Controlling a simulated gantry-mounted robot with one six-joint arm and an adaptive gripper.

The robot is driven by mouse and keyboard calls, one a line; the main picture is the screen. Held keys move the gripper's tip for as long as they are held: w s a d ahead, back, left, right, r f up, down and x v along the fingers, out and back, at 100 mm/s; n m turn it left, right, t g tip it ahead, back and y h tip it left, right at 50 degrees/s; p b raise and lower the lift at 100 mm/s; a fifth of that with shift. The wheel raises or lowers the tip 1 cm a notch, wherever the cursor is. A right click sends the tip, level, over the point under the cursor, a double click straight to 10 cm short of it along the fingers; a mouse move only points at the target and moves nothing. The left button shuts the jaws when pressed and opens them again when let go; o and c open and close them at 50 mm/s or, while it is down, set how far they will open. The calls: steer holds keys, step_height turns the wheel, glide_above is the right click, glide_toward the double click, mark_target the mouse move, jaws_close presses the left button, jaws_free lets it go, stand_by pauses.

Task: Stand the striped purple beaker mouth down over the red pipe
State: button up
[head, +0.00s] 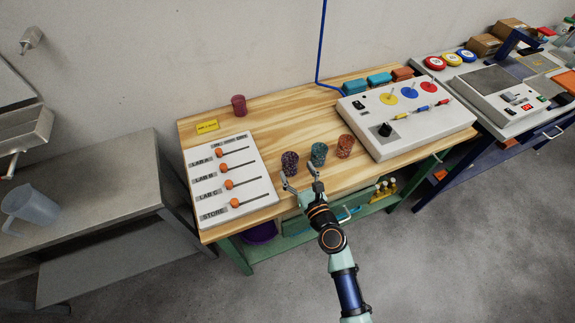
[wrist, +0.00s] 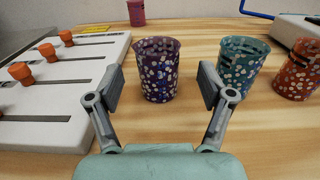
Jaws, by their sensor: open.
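The purple beaker (head: 290,163) stands upright, mouth up, on the wooden bench. In the wrist view the purple beaker (wrist: 157,75) shows pale spots and dark marks near its rim; I cannot make out clear stripes. My gripper (head: 300,175) is open and empty at the bench's front edge. In the wrist view the beaker appears between its spread fingers, a little beyond the tips, with no visible contact. A crimson upright cylinder (head: 238,105) stands at the back of the bench, also in the wrist view (wrist: 136,12); I cannot tell whether it is the red pipe.
A teal beaker (head: 319,153) and an orange beaker (head: 345,146) stand close to the right of the purple one. A white slider panel (head: 245,187) lies to the left, a white control box (head: 440,127) to the right. A yellow label (head: 207,126) lies near the crimson cylinder. The bench middle is clear.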

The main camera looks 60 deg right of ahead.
mark_target(293, 168)
steer(key=x, duration=0.2)
steer(key=b+x, duration=0.1)
steer(key=x, duration=0.2)
steer(key=shift+w+f, duration=0.1)
steer(key=shift+f, duration=0.15)
steer(key=shift+a, duration=0.15)
steer(key=c, duration=1)
